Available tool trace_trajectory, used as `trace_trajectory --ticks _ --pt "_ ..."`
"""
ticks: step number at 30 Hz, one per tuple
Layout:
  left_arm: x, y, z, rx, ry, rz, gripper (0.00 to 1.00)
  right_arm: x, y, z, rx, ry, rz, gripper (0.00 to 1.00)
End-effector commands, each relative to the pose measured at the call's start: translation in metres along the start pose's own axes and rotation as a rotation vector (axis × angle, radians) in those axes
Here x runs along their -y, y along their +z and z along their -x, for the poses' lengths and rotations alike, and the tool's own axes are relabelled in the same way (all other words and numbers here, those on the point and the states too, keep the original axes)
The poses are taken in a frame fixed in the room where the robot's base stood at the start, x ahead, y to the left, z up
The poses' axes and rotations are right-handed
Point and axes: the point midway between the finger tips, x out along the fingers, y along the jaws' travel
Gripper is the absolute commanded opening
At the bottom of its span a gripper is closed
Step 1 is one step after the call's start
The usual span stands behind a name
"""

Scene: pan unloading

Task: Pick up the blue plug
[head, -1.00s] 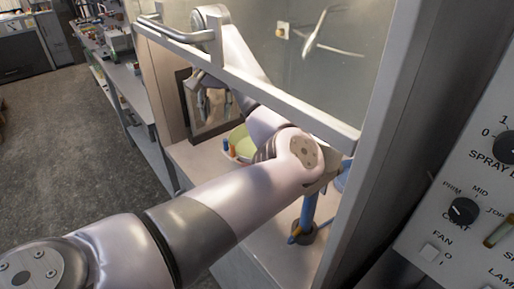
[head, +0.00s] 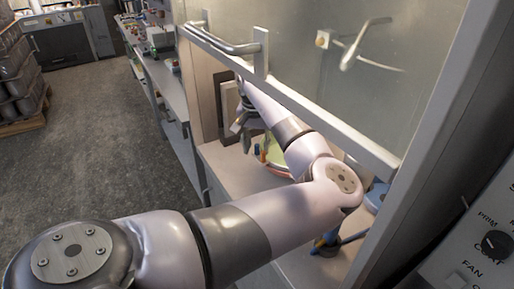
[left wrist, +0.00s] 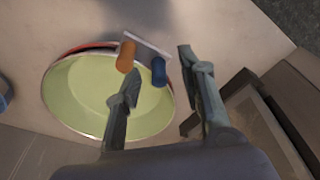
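The blue plug (left wrist: 159,72) stands beside an orange plug (left wrist: 126,56) at a grey plate on the rim of a round pan (left wrist: 65,100) with a pale green inside. In the left wrist view my left gripper (left wrist: 158,62) is open, and the blue plug appears between its fingers, nearer the left one. I see no contact; the height gap cannot be told. In the head view the left gripper (head: 245,138) points down by the pan (head: 278,152), near the plugs, and my arm hides part of the pan. My right gripper is not in view.
The pan sits on a light cabinet floor behind a raised glass sash with a metal handle bar (head: 222,42). A dark frame (left wrist: 262,120) stands close on the gripper's right in the wrist view. A blue object on a dark round base (head: 325,245) is under my arm.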

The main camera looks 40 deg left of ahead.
Motion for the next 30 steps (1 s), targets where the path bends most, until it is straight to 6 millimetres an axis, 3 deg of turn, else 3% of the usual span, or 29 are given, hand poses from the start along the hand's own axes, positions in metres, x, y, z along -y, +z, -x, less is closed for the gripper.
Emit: trace_trajectory --ticks 10,24,30 --pt "-0.0005 0.0001 -0.0092 -0.001 0.001 0.000 0.36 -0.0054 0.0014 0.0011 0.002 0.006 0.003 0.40" --pt "-0.0004 0.0005 -0.0094 0.001 0.001 0.000 0.05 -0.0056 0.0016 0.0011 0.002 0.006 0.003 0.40" --pt "-0.0008 0.0005 -0.0095 0.001 0.001 0.000 0.03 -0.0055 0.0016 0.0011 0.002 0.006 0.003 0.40"
